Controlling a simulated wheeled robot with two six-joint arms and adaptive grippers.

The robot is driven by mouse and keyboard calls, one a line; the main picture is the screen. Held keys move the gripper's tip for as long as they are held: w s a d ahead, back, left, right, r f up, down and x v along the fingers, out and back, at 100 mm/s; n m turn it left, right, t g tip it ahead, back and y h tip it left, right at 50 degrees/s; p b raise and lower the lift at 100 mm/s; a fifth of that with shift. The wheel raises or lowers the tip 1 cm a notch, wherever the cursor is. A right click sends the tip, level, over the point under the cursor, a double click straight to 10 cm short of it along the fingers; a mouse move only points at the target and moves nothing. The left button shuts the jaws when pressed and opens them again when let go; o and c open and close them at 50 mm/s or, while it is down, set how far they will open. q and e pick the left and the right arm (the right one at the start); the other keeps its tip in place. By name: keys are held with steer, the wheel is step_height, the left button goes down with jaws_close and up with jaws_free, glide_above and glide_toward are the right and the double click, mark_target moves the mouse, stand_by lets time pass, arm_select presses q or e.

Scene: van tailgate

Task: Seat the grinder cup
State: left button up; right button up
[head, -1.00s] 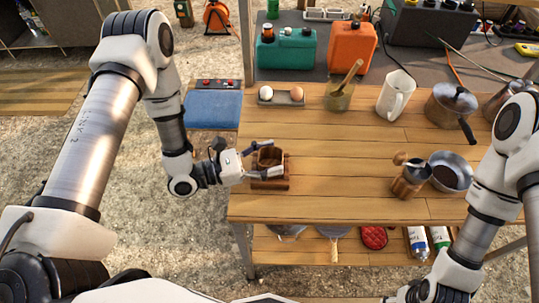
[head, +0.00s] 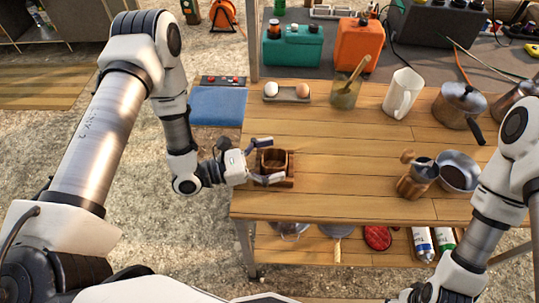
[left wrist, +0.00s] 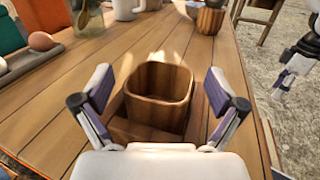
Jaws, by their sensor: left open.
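The wooden grinder cup (head: 274,161) stands upright at the left end of the wooden table, on a low wooden base (head: 290,172). In the left wrist view the cup (left wrist: 157,98) is empty and the base (left wrist: 199,115) shows around its lower part. Whether its bottom sits fully down is hidden. My left gripper (head: 277,160) is open, one finger on each side of the cup. In the left wrist view both fingers (left wrist: 158,100) stand apart from its walls. The wooden grinder (head: 415,180) with a dark top stands at the right. My right gripper is out of view.
A steel bowl (head: 459,171) is beside the grinder. A lidded pot (head: 459,104), white pitcher (head: 402,93), jar with a wooden utensil (head: 345,93) and egg tray (head: 287,98) line the back. The table's middle is clear. A lower shelf holds bottles.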

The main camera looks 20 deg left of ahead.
arm_select(q)
steer(key=v, duration=1.2)
stand_by(0.3)
